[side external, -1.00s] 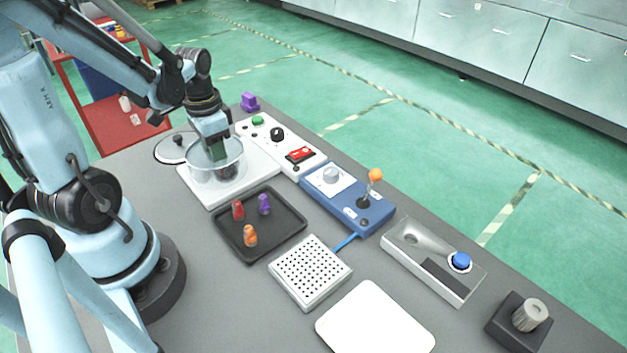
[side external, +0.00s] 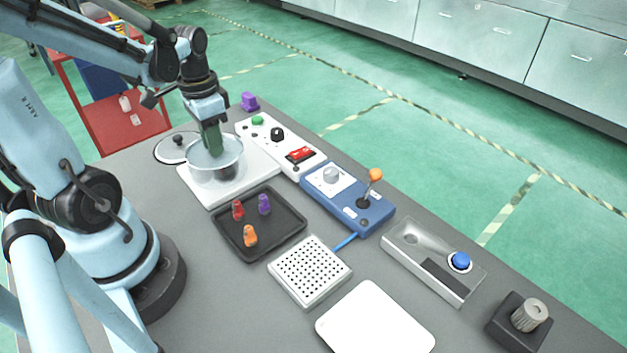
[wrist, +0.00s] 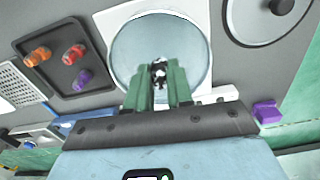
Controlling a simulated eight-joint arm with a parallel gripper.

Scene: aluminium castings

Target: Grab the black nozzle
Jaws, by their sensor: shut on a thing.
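My gripper (side external: 214,150) has green fingers and points down into the clear round bowl (side external: 203,163) in the side view. In the wrist view, the fingers of my gripper (wrist: 160,82) are shut on a small dark piece with light glints, the black nozzle (wrist: 159,71). The fingers hide much of it. The bowl also shows in the wrist view (wrist: 135,45), around the nozzle from above. In the side view the bowl wall blurs the nozzle, so its exact height above the bowl floor is hard to tell.
The bowl stands on a white plate (side external: 262,172). A black tray (side external: 284,236) with red, purple and orange pieces lies in front of it. A white panel (side external: 290,137) with buttons and a blue joystick box (side external: 350,205) stand to the right. A round lid (side external: 168,153) lies behind left.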

